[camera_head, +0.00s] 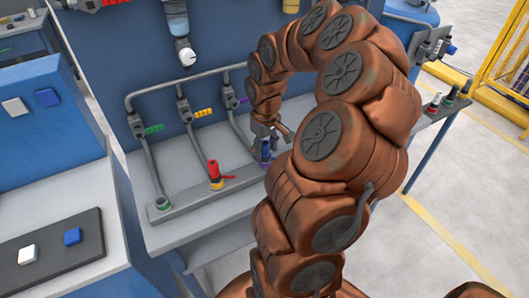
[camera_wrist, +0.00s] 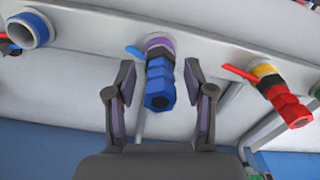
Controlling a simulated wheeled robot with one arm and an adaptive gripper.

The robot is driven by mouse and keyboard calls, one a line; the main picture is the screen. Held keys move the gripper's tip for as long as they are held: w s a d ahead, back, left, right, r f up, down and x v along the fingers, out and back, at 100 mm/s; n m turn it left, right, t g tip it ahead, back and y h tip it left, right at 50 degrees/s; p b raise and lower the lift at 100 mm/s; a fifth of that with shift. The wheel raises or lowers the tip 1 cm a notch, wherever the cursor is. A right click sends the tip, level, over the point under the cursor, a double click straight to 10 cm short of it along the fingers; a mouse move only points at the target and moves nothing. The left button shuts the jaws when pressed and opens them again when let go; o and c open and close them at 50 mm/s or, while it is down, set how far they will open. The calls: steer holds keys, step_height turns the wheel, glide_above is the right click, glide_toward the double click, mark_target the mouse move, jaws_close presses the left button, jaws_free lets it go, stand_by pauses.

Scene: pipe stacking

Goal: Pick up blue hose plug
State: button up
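The blue hose plug (camera_wrist: 158,85) stands at a port with a purple ring (camera_wrist: 157,43) on the grey rail, with a small blue lever (camera_wrist: 135,51) beside it. It also shows in the head view (camera_head: 266,150), partly hidden by my arm. My gripper (camera_wrist: 159,72) is open, with one finger on each side of the plug. Gaps show between the plug and both fingers. In the head view my gripper (camera_head: 268,131) is lowered over the plug from above.
A red plug (camera_wrist: 284,98) with a yellow ring and red lever stands close to the right in the wrist view; it also shows in the head view (camera_head: 214,172). A blue-ringed port (camera_wrist: 30,30) lies to the left. Grey upright pipes (camera_head: 150,165) with coloured handles stand behind the rail.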

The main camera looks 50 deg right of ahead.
jaws_close()
steer(key=shift+r, duration=0.15)
stand_by(0.5)
steer(key=shift+r+b, duration=0.55)
steer(key=shift+r, duration=0.75)
steer(key=s+d+r+b, duration=0.1)
steer(key=s+b, duration=0.3)
steer(key=s, duration=1.2)
steer(key=shift+d+r, duration=0.25)
steer(key=shift+r, duration=0.35)
step_height(320, 180, up, 8)
steer(key=p, duration=0.2)
steer(key=shift+p, duration=0.3)
